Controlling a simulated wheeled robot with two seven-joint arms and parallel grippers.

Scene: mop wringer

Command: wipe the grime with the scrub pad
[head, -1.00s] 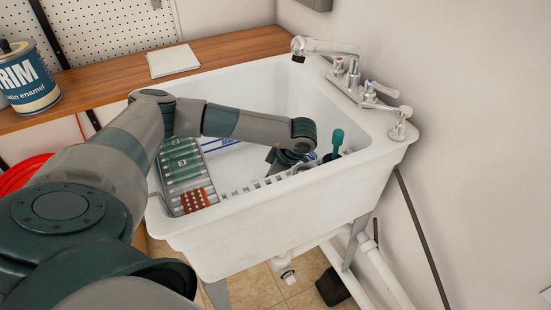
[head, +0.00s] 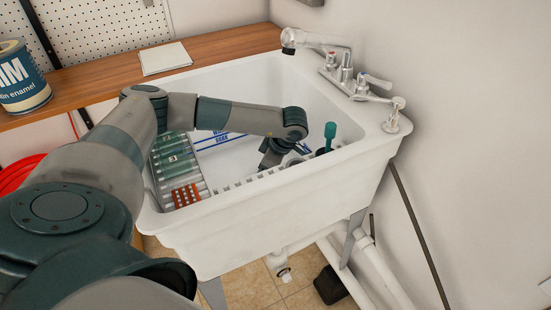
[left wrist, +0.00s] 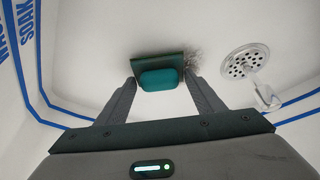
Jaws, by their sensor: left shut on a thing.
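The scrub pad (left wrist: 158,78), a teal block on a dark green base, is held between the fingers of my left gripper (left wrist: 158,88) in the left wrist view. The grime (left wrist: 193,60) is a dark smudge on the white basin floor. It shows just beside the pad's right edge, and the pad may hide part of it. In the head view my left gripper (head: 274,158) reaches down inside the white sink (head: 230,228), and its fingers and the pad are hidden there. My right gripper is not in view.
A metal drain (left wrist: 247,65) lies right of the grime, with a chain or stopper beside it. Blue tape lines mark the basin. A rack with green and red items (head: 178,165) sits at the sink's left. A faucet (head: 345,65) stands behind. A teal-handled tool (head: 329,135) stands at the right.

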